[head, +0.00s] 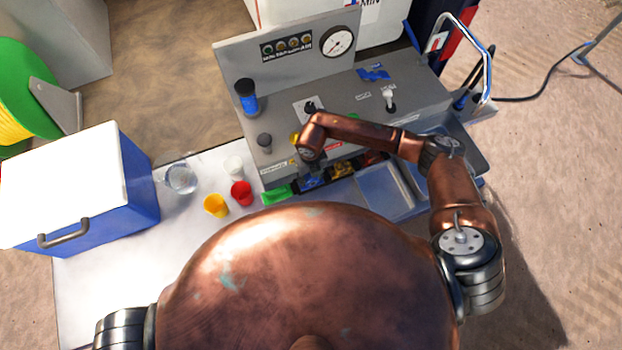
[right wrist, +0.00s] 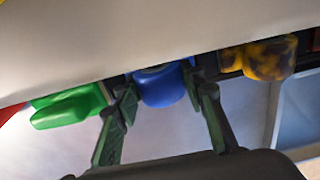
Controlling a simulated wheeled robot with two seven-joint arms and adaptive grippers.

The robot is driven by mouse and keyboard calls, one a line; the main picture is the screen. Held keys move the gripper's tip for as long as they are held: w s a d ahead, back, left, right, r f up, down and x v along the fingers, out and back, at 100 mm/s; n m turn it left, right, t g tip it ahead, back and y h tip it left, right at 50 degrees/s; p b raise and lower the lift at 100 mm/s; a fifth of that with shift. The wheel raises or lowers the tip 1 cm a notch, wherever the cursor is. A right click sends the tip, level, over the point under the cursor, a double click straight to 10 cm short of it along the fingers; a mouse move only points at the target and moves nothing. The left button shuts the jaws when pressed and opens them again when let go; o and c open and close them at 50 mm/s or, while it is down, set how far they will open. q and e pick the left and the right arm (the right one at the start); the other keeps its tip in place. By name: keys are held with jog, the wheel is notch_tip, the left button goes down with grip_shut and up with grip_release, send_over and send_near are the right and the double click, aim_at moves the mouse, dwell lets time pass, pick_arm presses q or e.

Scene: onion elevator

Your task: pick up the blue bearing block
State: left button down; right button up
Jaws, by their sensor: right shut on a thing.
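The blue bearing block (right wrist: 162,86) shows in the right wrist view between the two fingers of my right gripper (right wrist: 160,98). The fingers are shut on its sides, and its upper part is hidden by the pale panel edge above. In the head view the blue block (head: 312,183) sits in a row at the front foot of the grey console, just below my right wrist. My right gripper (head: 310,172) reaches down there and is mostly hidden by the wrist. My left gripper is not in view.
A green block (head: 276,195) lies left of the blue one, a yellow-black block (head: 343,168) right of it. Red (head: 241,193) and yellow (head: 215,206) cups and a glass (head: 181,179) stand on the white table. The grey console (head: 370,110) overhangs the row. A cooler (head: 75,190) stands left.

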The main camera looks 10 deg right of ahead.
grip_shut()
jog(key=shift+r, duration=0.1)
